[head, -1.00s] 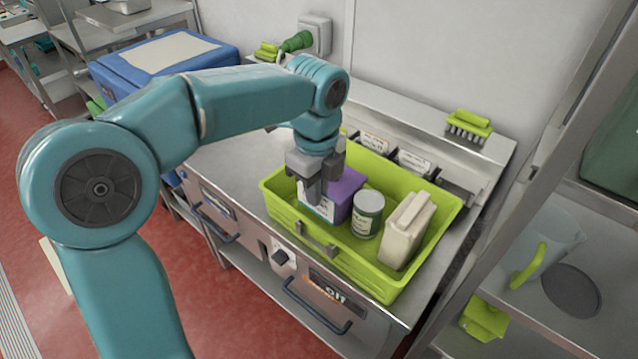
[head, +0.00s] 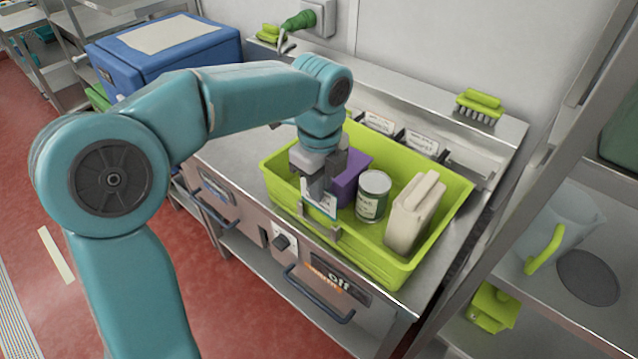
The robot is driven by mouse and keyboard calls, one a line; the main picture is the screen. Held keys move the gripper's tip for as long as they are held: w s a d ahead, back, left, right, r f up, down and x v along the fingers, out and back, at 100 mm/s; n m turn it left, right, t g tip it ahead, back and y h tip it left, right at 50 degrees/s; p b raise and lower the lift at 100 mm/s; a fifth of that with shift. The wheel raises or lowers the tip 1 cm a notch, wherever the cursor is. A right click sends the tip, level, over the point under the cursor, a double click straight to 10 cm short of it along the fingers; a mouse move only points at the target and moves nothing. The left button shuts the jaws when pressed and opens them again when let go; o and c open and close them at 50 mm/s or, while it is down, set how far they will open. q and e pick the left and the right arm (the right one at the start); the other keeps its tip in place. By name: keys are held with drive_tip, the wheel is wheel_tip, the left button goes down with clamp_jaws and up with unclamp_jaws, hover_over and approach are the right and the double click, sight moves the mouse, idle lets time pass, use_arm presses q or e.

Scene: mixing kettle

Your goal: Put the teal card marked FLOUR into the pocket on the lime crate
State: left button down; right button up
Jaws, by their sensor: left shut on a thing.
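The lime crate (head: 372,264) stands on the steel counter, with a small metal pocket (head: 335,236) on its front wall. My left gripper (head: 319,192) points down over the crate's front rim. It is shut on the teal card (head: 326,207), a pale card with a teal edge; its lettering is too small to read. The card is upright, just above and behind the pocket's metal edges. The fingers hide its upper part, and I cannot tell whether its lower edge is inside the pocket. My right gripper is not in view.
In the crate stand a purple box (head: 350,178), a can (head: 372,194) and a beige jug (head: 414,212). White cards (head: 379,122) stand in holders behind it. A lime brush (head: 479,104) lies on the back ledge. A shelf rack is at right.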

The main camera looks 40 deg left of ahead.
use_arm(q)
drive_tip(key=shift+w, duration=0.1)
drive_tip(key=shift+a, duration=0.1)
drive_tip(key=shift+s, duration=0.3)
drive_tip(key=shift+w+f, duration=0.1)
drive_tip(key=shift+w, duration=0.05)
drive_tip(key=shift+f, duration=0.1)
